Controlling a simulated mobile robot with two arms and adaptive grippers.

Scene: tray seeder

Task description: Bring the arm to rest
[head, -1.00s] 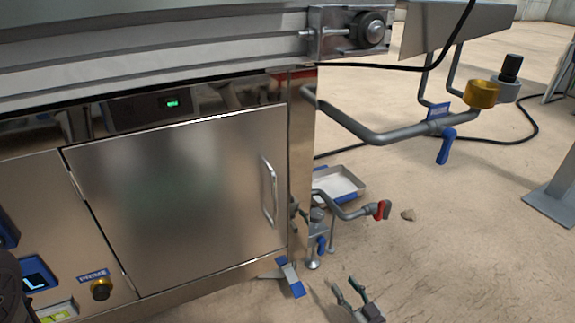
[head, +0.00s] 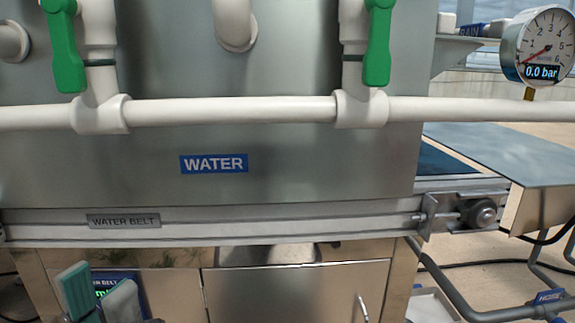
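My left gripper (head: 101,283) shows at the bottom left of the head view, in front of the machine's lower front. Its two grey-green finger pads stand apart with a gap between them, and nothing shows between them except a small panel behind. The rest of this gripper and its arm is cut off by the picture's lower edge. My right gripper is not in view.
A steel machine front (head: 300,170) fills the view, with a blue WATER label (head: 214,164). A white pipe (head: 230,111) crosses it, with green valve handles (head: 377,45). A pressure gauge (head: 544,47) reads 0.0 bar. A steel cabinet door (head: 285,293) is below.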

